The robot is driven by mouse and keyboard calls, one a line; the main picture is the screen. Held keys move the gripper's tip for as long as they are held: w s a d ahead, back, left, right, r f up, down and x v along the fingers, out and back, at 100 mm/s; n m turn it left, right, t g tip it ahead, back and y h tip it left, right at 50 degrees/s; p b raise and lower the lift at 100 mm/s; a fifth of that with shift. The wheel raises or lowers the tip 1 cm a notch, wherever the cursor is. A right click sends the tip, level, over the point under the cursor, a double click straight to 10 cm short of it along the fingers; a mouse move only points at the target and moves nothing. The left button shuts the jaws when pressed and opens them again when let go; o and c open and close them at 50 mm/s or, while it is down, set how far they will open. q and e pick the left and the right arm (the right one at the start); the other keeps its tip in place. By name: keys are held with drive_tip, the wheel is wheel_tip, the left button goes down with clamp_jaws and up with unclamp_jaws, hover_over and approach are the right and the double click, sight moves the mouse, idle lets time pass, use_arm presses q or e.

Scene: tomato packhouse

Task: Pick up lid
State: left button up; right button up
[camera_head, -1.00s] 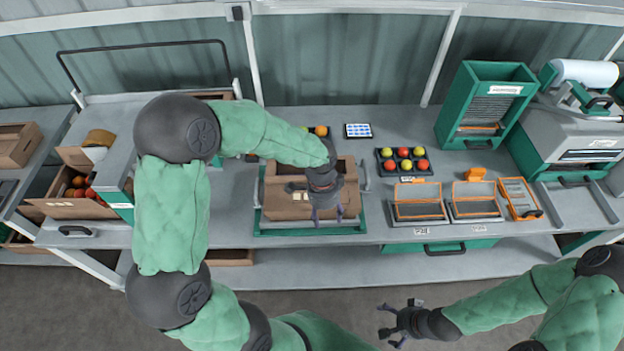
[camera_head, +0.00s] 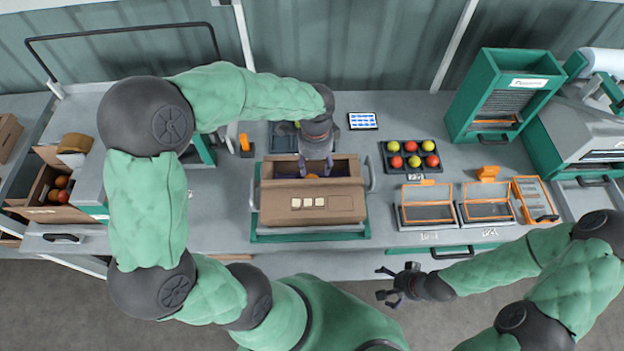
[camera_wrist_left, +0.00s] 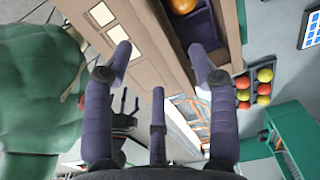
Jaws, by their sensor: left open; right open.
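A brown cardboard box (camera_head: 352,171) stands at the middle of the bench with its top open. A panel with pale square labels (camera_head: 341,204) is at its near side; I cannot tell whether it is the lid or the box's front. The labelled panel also shows in the left wrist view (camera_wrist_left: 135,48). My left gripper (camera_head: 315,166) is open and empty over the box opening, its fingers partly hiding the inside. In the left wrist view, its fingers (camera_wrist_left: 160,62) are spread near the box edge. My right gripper (camera_head: 390,284) is open and empty in front of the bench.
The box is on a green-edged stand (camera_head: 257,238) with side handles. A tray of red and yellow tomatoes (camera_head: 409,172), orange-framed trays (camera_head: 426,210) and a green hopper (camera_head: 478,88) stand to the right. An orange tomato (camera_wrist_left: 183,5) shows inside the box.

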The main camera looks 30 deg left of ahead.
sight(312, 182)
use_arm(q)
wheel_tip(312, 182, down, 2)
drive_tip(key=shift+s+d+f, duration=0.1)
drive_tip(key=shift+s+f, duration=0.05)
drive_tip(key=shift+f, duration=0.45)
drive_tip(key=f, duration=0.1)
drive_tip(key=f+b, duration=0.1)
drive_tip(key=f, duration=0.3)
drive_tip(key=shift+s+a, duration=0.25)
drive_tip(key=shift+s, duration=0.1)
clamp_jaws()
